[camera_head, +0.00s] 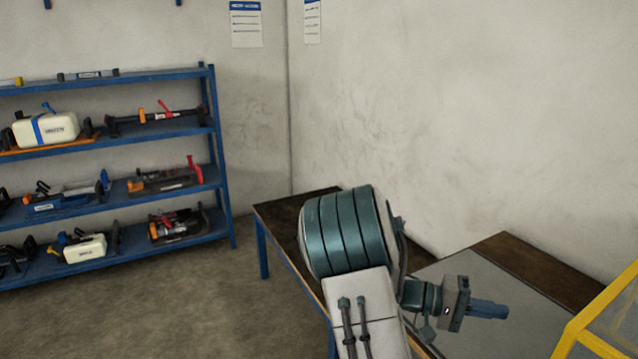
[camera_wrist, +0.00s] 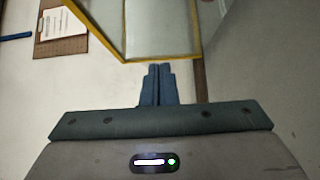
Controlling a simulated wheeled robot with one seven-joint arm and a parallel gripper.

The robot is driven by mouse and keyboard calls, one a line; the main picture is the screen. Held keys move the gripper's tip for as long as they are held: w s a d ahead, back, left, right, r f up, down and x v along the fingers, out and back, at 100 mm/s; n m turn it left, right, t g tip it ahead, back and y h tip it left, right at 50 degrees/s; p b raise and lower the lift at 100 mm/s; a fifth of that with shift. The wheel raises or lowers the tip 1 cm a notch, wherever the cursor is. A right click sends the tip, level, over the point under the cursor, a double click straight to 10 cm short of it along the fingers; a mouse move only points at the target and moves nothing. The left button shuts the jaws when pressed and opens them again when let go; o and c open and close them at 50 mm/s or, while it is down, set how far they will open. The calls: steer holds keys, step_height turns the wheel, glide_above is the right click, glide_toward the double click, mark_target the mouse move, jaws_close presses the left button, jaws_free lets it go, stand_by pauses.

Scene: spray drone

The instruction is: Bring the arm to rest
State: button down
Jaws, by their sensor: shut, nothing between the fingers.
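My gripper (camera_head: 488,309) is at the lower right of the head view, at the end of my bent arm, and points right over the workbench (camera_head: 285,210). In the wrist view my gripper (camera_wrist: 158,68) shows its two blue fingers together, shut and empty. My arm's large grey and teal joint hides part of the bench. No drone can be made out in either view.
A yellow frame (camera_head: 598,312) stands at the right, close past my fingertips; it also shows in the wrist view (camera_wrist: 165,59). A blue shelf rack (camera_head: 212,140) with several tools stands at the left. A clipboard (camera_wrist: 62,30) shows in the wrist view. The floor (camera_head: 180,300) before the rack is clear.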

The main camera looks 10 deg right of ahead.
steer(key=s+a+r+n+t+y+p, duration=0.1)
steer(key=a+t+y, duration=0.4)
steer(key=a, duration=0.9)
steer(key=s+a+r+n+t+y+p, duration=0.1)
steer(key=s+a+n+t+y, duration=0.3)
steer(key=a+y, duration=0.6)
steer(key=s+a+r+t, duration=0.1)
steer(key=a+t, duration=0.1)
steer(key=a, duration=0.2)
steer(key=shift+s+a+n+t+y, duration=0.3)
steer(key=shift+s+a+y, duration=0.05)
steer(key=shift+y, duration=0.05)
steer(key=shift+r, duration=0.1)
